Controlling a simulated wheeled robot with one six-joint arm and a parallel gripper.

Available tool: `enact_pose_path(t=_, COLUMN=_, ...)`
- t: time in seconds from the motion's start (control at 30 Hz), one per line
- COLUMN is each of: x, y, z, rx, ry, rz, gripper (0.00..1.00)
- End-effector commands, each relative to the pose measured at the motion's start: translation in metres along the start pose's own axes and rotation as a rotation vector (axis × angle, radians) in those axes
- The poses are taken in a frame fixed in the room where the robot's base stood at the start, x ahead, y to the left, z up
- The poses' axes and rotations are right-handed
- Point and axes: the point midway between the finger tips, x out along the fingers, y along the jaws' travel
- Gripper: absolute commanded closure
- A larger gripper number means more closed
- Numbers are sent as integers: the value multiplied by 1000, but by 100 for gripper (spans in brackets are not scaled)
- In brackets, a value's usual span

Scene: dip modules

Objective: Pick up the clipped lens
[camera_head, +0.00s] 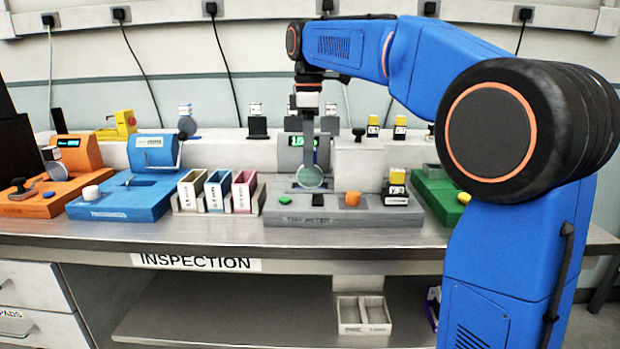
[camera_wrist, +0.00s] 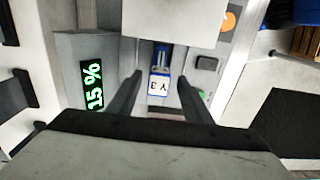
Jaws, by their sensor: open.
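The clipped lens (camera_head: 310,177) is a round, pale grey-green disc at the front of the grey tint meter (camera_head: 345,216) in the head view. In the wrist view its blue clip with a white "Y 3" label (camera_wrist: 159,86) shows between my fingers. My gripper (camera_head: 308,140) points down above the lens, in front of the meter's green display. In the wrist view my gripper (camera_wrist: 160,98) is open, with one finger on each side of the clip. Whether the fingers are level with the clip or above it, I cannot tell. The lens disc is not clear in the wrist view.
A white block (camera_head: 360,168) stands right of the lens. An orange knob (camera_head: 352,199) and green button (camera_head: 285,198) sit on the meter's front. Three coloured bins (camera_head: 217,190) stand to the left, and a green station (camera_head: 436,195) to the right. The meter display (camera_wrist: 93,85) reads "15 %".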

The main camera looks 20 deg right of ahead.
Motion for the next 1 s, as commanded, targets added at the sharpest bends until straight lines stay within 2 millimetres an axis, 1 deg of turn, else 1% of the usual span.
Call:
enact_pose_path(t=0.1, x=17, y=2, z=4, rx=1, ry=-1, rz=-2, gripper=55)
enact_pose_path(t=0.2, x=29, y=2, z=3, rx=0, ry=-1, rz=-1, gripper=55)
enact_pose_path(t=0.3, x=36, y=2, z=3, rx=0, ry=0, rz=-1, gripper=55)
enact_pose_path(t=0.57, x=39, y=2, z=3, rx=0, ry=0, rz=0, gripper=55)
enact_pose_path(t=0.6, x=39, y=2, z=3, rx=0, ry=0, rz=0, gripper=59)
enact_pose_path(t=0.67, x=39, y=2, z=3, rx=0, ry=0, rz=0, gripper=74)
enact_pose_path(t=0.7, x=39, y=2, z=3, rx=0, ry=0, rz=0, gripper=83)
enact_pose_path(t=0.77, x=38, y=2, z=3, rx=0, ry=0, rz=0, gripper=98)
enact_pose_path(t=0.8, x=38, y=2, z=3, rx=0, ry=0, rz=0, gripper=99)
enact_pose_path(t=1.0, x=38, y=2, z=3, rx=0, ry=0, rz=0, gripper=100)
